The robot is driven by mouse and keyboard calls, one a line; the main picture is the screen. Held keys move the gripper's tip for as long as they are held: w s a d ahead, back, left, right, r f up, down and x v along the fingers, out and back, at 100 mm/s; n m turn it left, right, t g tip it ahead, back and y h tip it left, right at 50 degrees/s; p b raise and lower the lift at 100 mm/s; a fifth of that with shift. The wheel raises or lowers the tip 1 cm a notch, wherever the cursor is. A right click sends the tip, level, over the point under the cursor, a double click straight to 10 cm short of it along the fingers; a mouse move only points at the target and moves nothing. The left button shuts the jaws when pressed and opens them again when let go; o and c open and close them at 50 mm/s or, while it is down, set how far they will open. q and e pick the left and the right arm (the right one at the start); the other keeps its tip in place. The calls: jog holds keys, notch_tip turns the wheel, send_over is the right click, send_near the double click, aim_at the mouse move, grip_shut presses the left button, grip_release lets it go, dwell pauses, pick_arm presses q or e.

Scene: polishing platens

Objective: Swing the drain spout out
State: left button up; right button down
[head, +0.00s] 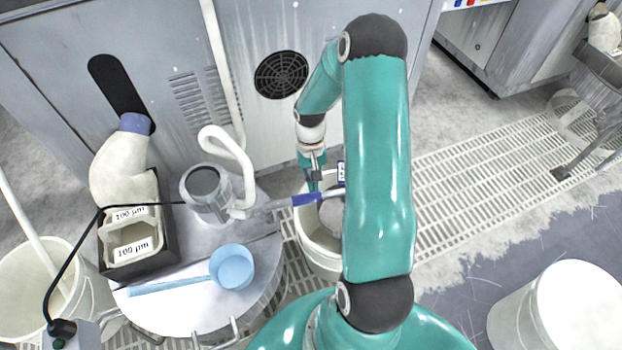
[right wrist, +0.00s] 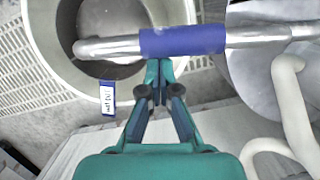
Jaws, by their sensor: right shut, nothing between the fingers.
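The drain spout is a metal pipe with a blue sleeve (head: 306,199). It runs from the round metal stand to a position over the white bucket (head: 318,256). In the right wrist view the sleeve (right wrist: 182,40) crosses the top, and the bent metal end (right wrist: 105,47) lies over the bucket opening. My right gripper (head: 314,183) is shut and empty, on the machine side of the sleeve. In the right wrist view its fingertips (right wrist: 158,66) are right at the sleeve's edge; I cannot tell whether they touch it. My left gripper is not in view.
A grey machine (head: 270,30) stands behind. Grating floor (head: 470,180) is clear at right.

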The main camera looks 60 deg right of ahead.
jog(key=shift+s+a, duration=0.25)
jog(key=shift+a, duration=0.05)
jog(key=p+v, duration=0.7)
jog(key=v, duration=0.3)
jog(key=shift+w+d, duration=0.25)
jog(key=shift+d, duration=0.1)
jog(key=shift+f, duration=0.1)
